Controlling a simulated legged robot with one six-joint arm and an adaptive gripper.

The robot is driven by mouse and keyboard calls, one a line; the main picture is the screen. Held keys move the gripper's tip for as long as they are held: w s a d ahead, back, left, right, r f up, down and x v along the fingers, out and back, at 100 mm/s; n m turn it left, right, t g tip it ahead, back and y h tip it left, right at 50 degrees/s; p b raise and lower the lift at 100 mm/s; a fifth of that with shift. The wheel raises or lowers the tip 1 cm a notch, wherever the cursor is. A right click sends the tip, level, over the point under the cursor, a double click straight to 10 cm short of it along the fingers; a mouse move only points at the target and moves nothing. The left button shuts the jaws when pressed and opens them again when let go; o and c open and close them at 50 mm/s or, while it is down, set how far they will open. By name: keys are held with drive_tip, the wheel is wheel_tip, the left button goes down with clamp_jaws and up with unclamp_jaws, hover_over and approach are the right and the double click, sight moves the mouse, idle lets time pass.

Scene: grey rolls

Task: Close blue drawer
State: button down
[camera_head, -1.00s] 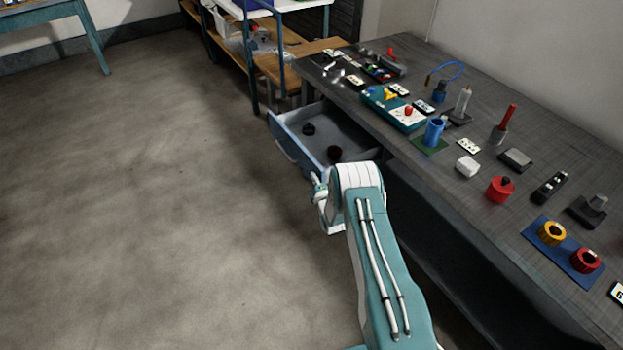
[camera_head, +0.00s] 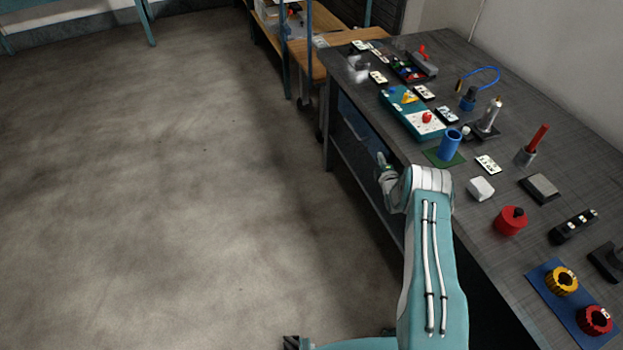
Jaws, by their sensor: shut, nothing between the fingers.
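The blue drawer (camera_head: 358,125) is under the long dark workbench, at its far end. Its front now lies in line with the bench's side, and its inside does not show. My gripper (camera_head: 381,161) is at the drawer front, near its right part, just below the bench top's edge. The gripper is small in view and shut, with nothing seen in it. I cannot tell whether it touches the front. My arm hides the bench's side to the right of it.
The workbench top (camera_head: 462,205) holds a teal box (camera_head: 412,112), a blue cup (camera_head: 450,144), a red pot (camera_head: 511,220) and several other small parts. A shelf (camera_head: 331,59) stands beyond the bench. The floor to the left is clear.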

drive_tip(key=shift+w+d, duration=0.2)
drive_tip(key=shift+d, duration=0.35)
drive_tip(key=shift+w+d, duration=0.15)
drive_tip(key=shift+d, duration=0.35)
